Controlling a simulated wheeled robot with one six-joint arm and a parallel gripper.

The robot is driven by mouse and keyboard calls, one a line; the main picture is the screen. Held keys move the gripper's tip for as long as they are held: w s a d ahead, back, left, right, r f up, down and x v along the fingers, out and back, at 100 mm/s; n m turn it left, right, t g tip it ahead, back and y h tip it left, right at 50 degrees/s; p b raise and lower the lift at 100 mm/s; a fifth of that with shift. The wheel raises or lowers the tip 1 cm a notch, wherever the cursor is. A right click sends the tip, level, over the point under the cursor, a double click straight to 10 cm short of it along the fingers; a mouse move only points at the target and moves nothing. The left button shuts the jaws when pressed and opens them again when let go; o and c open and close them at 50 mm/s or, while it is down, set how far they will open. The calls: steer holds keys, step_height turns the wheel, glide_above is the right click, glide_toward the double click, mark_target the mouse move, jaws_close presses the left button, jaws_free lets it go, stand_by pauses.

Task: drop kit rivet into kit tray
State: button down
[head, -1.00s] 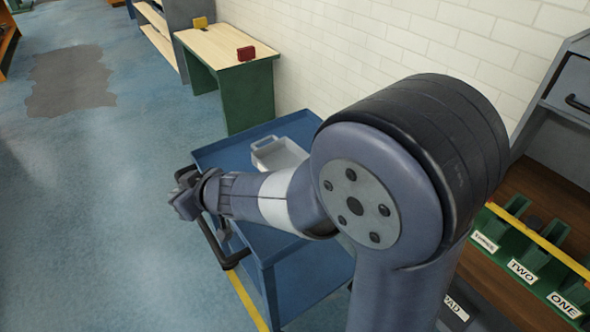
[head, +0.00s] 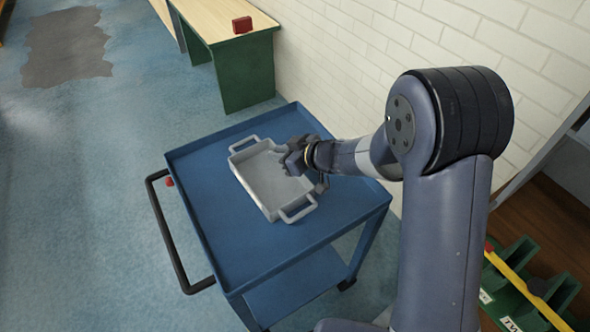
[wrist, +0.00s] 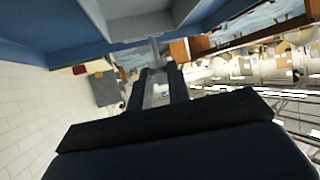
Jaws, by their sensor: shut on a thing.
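The kit tray is a light grey open tray (head: 262,183) with a handle at each end, lying on the blue cart top. It also shows at the top of the wrist view (wrist: 125,22). My gripper (head: 290,162) is at the tray's right side in the head view, its fingertips over the tray's far right part. In the wrist view my gripper (wrist: 157,72) is shut on a thin grey piece, the kit rivet (wrist: 154,48), which points toward the tray. The rivet cannot be made out in the head view.
The blue cart (head: 205,190) has a raised rim and a dark push handle (head: 165,235) at its left. A green bench (head: 245,75) with a red block (head: 242,25) stands behind. A white brick wall is at the right. Green bins (head: 520,270) are at lower right.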

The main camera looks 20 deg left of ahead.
steer(key=b, duration=0.7)
glide_above(283, 184)
step_height(283, 184, down, 6)
steer(key=shift+f, duration=0.1)
steer(key=c, duration=1.3)
jaws_free()
steer(key=shift+o, duration=0.2)
steer(key=p+v, duration=0.1)
steer(key=v, duration=0.9)
steer(key=shift+s+d+r, duration=0.1)
steer(key=shift+d+r, duration=0.15)
steer(key=shift+d, duration=0.1)
